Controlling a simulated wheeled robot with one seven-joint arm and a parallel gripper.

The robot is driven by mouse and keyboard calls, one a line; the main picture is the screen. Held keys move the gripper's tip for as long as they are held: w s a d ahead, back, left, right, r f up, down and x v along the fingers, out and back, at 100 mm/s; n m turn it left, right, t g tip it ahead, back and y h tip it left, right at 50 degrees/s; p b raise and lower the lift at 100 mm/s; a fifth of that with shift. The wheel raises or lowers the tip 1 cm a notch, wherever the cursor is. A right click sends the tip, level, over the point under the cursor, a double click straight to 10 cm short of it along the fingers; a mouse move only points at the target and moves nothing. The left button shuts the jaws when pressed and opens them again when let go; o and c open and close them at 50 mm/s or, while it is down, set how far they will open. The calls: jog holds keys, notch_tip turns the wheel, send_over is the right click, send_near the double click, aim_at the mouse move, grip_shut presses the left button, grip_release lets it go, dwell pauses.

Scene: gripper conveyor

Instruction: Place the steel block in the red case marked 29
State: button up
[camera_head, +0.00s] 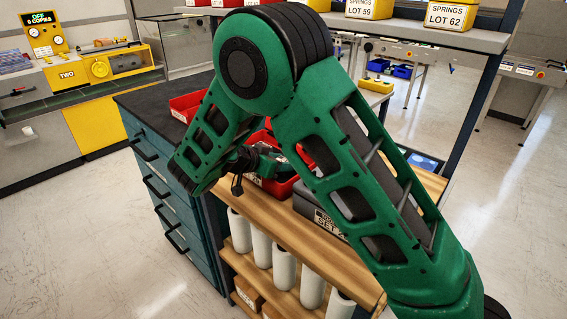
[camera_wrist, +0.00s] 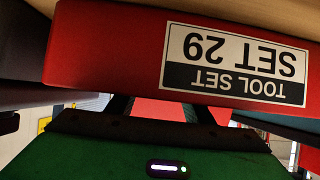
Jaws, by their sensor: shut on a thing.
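The red case (camera_wrist: 110,50) fills the top of the wrist view, its "TOOL SET SET 29" label upside down there. In the head view a red case (camera_head: 282,188) stands on the wooden bench top, partly hidden by my arm. My gripper (camera_head: 268,160) is at this case, low over its rim. In the wrist view my gripper (camera_wrist: 163,110) has its fingers reaching past the rim, with more red showing between them. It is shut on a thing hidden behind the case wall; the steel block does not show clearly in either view.
A dark grey case (camera_head: 328,223) stands to the right of the red case. Another red bin (camera_head: 186,106) is at the back left. Yellow spring bins (camera_head: 450,14) stand on the shelf above. White rolls (camera_head: 285,268) stand below the bench top. My arm hides much of the bench.

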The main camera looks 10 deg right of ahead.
jog(key=o, duration=1.4)
jog(key=v, duration=1.2)
jog(key=shift+s, duration=0.1)
